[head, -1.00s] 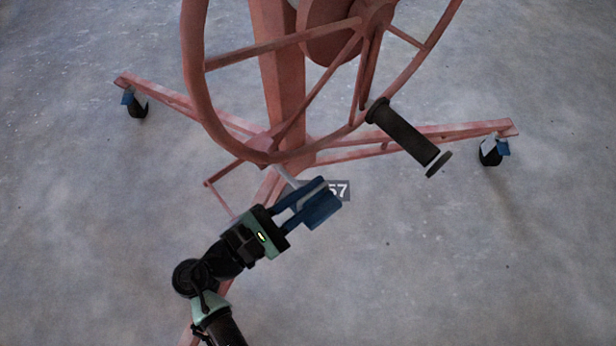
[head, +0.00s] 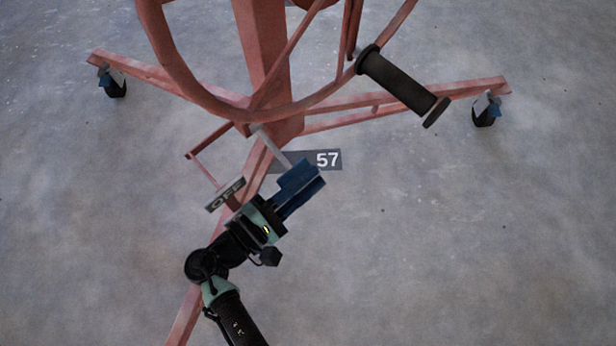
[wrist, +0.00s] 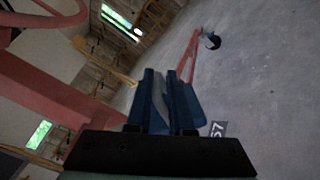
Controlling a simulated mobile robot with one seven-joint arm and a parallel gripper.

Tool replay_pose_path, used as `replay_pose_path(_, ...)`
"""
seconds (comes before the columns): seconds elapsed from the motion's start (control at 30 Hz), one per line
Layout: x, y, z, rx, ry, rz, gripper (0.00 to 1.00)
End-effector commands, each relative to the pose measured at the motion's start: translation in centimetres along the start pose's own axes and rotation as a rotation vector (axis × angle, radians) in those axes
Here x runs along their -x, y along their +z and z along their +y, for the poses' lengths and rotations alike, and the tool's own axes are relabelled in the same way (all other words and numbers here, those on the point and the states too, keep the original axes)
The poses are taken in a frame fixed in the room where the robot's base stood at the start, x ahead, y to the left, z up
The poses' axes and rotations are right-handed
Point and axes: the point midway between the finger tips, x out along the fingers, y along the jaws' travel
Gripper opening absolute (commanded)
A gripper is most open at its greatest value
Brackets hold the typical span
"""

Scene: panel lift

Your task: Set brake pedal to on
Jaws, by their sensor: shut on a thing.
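The brake pedal's grey arm (head: 269,146) runs from the foot of the red post down to my blue fingers. My gripper (head: 303,184) is shut on the end of this arm, low over the base, and its fingers hide the held part. In the wrist view the fingers (wrist: 165,100) are close together with a grey strip between them. A dark plate marked OFF (head: 226,194) sits left of my gripper, at the end of a thin red link. Any ON mark is hidden or out of view.
A large red hand wheel (head: 200,105) with a black handle (head: 398,83) hangs above. Red base legs (head: 455,90) spread to casters at left (head: 113,85) and right (head: 486,109). A 57 floor sign (head: 328,160) lies behind my fingers. The floor at right is clear.

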Motion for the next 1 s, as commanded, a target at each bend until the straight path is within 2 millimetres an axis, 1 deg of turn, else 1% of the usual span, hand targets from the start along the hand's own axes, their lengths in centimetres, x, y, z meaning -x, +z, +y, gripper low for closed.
replay_pose_path(0.03, 0.33, -0.52, 0.52, -0.009, 0.010, 0.017, 0.00)
replay_pose_path(0.4, 0.33, -0.57, 0.49, -0.009, 0.010, 0.018, 0.00)
replay_pose_path(0.43, 0.33, -0.57, 0.49, -0.009, 0.010, 0.018, 0.23)
replay_pose_path(0.53, 0.30, -0.51, 0.42, -0.008, 0.009, 0.016, 0.41)
replay_pose_path(0.57, 0.28, -0.49, 0.39, -0.007, 0.008, 0.015, 0.42)
replay_pose_path(1.0, 0.14, -0.22, 0.11, -0.001, 0.003, 0.006, 0.42)
